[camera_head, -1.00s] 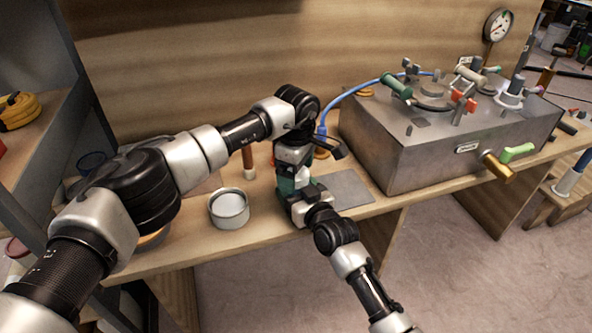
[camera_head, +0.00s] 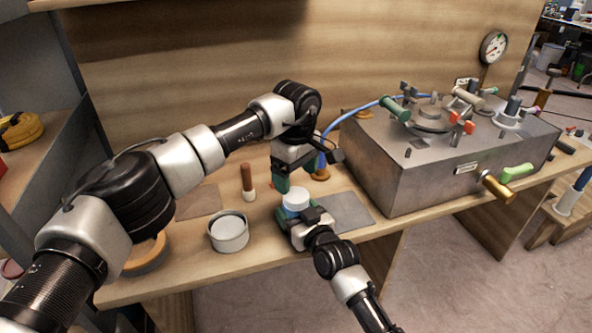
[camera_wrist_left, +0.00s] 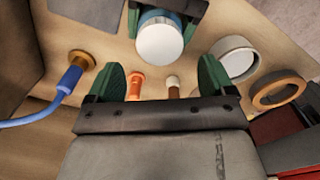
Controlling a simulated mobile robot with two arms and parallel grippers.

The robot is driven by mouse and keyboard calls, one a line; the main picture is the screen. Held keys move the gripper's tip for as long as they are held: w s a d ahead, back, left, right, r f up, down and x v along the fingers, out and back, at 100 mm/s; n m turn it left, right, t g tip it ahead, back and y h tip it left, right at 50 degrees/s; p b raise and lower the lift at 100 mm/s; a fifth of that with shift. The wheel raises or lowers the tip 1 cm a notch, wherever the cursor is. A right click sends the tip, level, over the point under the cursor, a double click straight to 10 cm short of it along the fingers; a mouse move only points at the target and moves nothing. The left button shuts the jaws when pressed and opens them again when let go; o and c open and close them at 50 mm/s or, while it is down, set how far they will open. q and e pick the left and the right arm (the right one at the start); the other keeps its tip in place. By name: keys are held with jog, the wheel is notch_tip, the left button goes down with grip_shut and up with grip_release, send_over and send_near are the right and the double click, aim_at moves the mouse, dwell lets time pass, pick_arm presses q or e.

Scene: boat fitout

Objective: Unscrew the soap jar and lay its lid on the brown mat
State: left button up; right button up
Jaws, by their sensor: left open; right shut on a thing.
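The soap jar (camera_head: 296,200) stands on the bench, with a white round top and a light blue body. In the left wrist view the jar (camera_wrist_left: 160,42) shows its white lid on top. My right gripper (camera_head: 299,216) is shut around the jar's body from the front. My left gripper (camera_head: 300,174) is open and empty above the jar, pointing down. Its two green fingers also show in the left wrist view (camera_wrist_left: 165,80), apart from the lid. The brown mat (camera_head: 198,202) lies at the left of the bench, bare where visible.
A white pot (camera_head: 229,234) stands left of the jar. A brown-handled brush (camera_head: 248,182) stands behind. A grey mat (camera_head: 350,212) lies right of the jar. A blue cable (camera_head: 340,120) runs to the large metal box (camera_head: 420,165). A brown ring (camera_wrist_left: 278,90) lies beyond the pot.

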aim_at(296, 195)
pick_arm(q)
notch_tip(296, 195, up, 2)
jog(key=m, duration=0.6)
jog(key=shift+f, duration=3.9)
jog(key=c, duration=0.9)
jog(key=n, duration=0.5)
jog(key=shift+r, duration=0.1)
jog(key=n, duration=0.5)
